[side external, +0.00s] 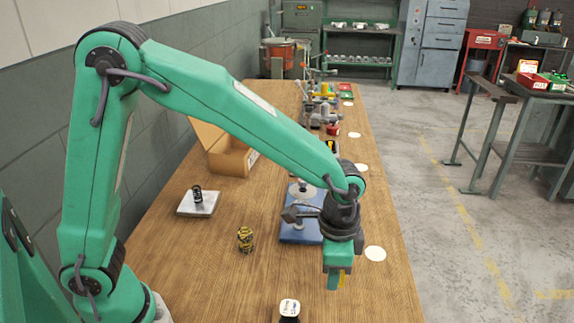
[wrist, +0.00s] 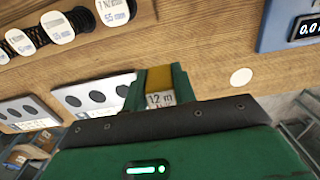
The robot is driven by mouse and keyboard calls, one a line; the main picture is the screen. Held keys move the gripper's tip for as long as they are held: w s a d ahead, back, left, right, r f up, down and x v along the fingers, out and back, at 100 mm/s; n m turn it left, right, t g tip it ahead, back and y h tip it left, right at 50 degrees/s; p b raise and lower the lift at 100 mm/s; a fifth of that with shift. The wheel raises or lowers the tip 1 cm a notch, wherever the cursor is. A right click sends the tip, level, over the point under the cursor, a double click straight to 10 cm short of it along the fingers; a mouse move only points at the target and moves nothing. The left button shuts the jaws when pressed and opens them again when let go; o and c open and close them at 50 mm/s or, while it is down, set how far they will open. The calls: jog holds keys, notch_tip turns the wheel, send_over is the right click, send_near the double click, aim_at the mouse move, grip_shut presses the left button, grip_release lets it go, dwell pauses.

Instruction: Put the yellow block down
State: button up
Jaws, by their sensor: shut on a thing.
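The yellow block (wrist: 158,77) is between the fingers of my gripper (wrist: 158,92) in the wrist view. A pale printed label is on its near face. In the side external view, my gripper (side external: 338,279) points down near the right edge of the wooden bench (side external: 200,270). A narrow strip of the yellow block (side external: 341,281) shows there; the green fingers hide most of it. The block appears to be held above the bench, but its exact height is hard to tell.
A blue-based device (side external: 298,235) stands just behind my gripper. A white disc (side external: 375,253) lies to its right. A yellow-and-black coil (side external: 245,238), a pale plate (side external: 186,210) and an open cardboard box (side external: 232,160) are left. A white-topped item (side external: 289,307) is in front.

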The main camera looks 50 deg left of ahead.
jog(key=w+a+f, duration=0.4)
jog(key=w, duration=0.1)
jog(key=w+a+f, duration=0.2)
jog(key=a, duration=0.1)
jog(key=shift+w+f, duration=0.15)
jog(key=shift+w, duration=0.25)
jog(key=shift+f, duration=2)
jog(key=shift+f, duration=0.1)
jog(key=o, duration=0.9)
jog(key=shift+o, duration=0.2)
notch_tip(320, 180, up, 12)
